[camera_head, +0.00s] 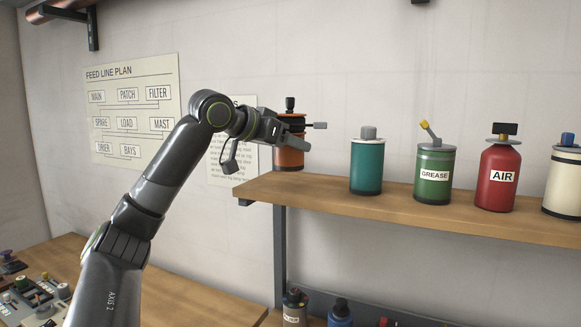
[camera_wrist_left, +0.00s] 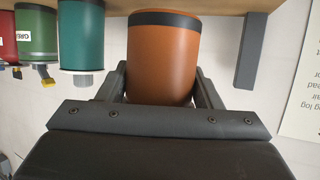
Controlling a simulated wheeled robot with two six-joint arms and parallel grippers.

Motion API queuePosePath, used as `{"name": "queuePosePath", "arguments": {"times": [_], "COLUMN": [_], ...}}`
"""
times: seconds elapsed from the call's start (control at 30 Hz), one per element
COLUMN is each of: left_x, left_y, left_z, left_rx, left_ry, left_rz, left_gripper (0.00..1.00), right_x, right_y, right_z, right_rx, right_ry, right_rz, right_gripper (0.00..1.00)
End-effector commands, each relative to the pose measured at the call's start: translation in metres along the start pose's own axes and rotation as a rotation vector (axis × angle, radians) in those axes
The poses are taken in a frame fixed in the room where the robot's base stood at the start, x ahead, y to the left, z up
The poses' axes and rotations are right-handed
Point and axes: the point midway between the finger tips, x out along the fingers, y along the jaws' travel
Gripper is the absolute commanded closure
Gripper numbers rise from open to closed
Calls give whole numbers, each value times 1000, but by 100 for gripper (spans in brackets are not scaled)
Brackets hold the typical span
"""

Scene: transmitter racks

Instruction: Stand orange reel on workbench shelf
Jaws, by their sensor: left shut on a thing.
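The orange reel (camera_head: 289,157) is an orange cylinder with dark bands, upright at the left end of the workbench shelf (camera_head: 400,212). My left gripper (camera_head: 291,130) is shut on it, with a finger on either side. The wrist view is upside down and shows the reel (camera_wrist_left: 163,58) between the two fingers. There its dark base is close against the shelf (camera_wrist_left: 180,5). I cannot tell whether the base touches the board. Part of the reel is hidden behind the gripper in the head view. My right gripper is not in view.
A teal can (camera_head: 367,165) stands to the right of the reel with a gap between. Beyond it are a green grease can (camera_head: 434,178), a red air can (camera_head: 498,178) and a cream can (camera_head: 563,185). A bracket (camera_wrist_left: 250,50) is under the shelf.

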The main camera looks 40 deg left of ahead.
Motion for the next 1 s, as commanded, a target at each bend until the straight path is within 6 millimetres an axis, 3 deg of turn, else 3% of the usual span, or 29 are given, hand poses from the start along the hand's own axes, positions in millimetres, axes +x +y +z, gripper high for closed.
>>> {"name": "queuePosePath", "arguments": {"times": [0.43, 0.87, 0.9, 1.0], "left_x": [16, 18, 17, 17], "left_y": [0, 0, 0, 0], "left_z": [39, 43, 43, 43], "left_rx": [1, 0, 0, 0], "left_ry": [-1, 3, 1, 0], "left_rz": [-1, 1, 1, 1], "left_gripper": [76, 76, 37, 24], "right_x": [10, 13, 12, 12], "right_y": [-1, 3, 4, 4], "right_z": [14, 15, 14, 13], "right_rx": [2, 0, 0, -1], "right_ry": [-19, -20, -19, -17], "right_rz": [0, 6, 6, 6], "right_gripper": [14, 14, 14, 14]}}
